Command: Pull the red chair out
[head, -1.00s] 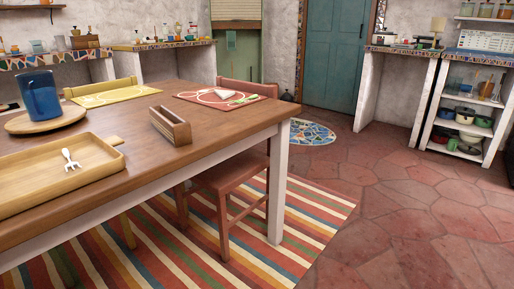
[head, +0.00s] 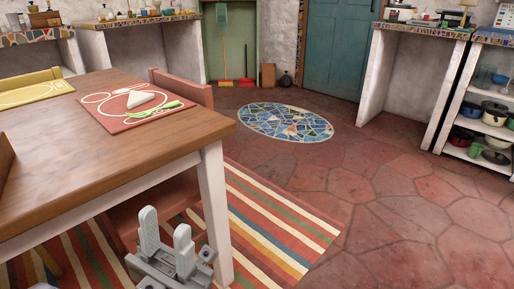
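The red chair's backrest (head: 198,93) rises behind the far right edge of the wooden table (head: 75,130). The seat shows below the tabletop, beside the white table leg, and the tabletop hides much of the chair. My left gripper (head: 167,236) is at the bottom of the head view, in front of the seat in the picture. Its two grey fingers point up with an empty gap between them. It is apart from the backrest. My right gripper is not in view.
A striped rug (head: 275,225) lies under the table and chair. A white table leg (head: 216,210) stands close to my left gripper. A red placemat (head: 135,106) lies on the table. Open tiled floor (head: 390,200) lies to the right, with a mosaic oval (head: 285,122) beyond.

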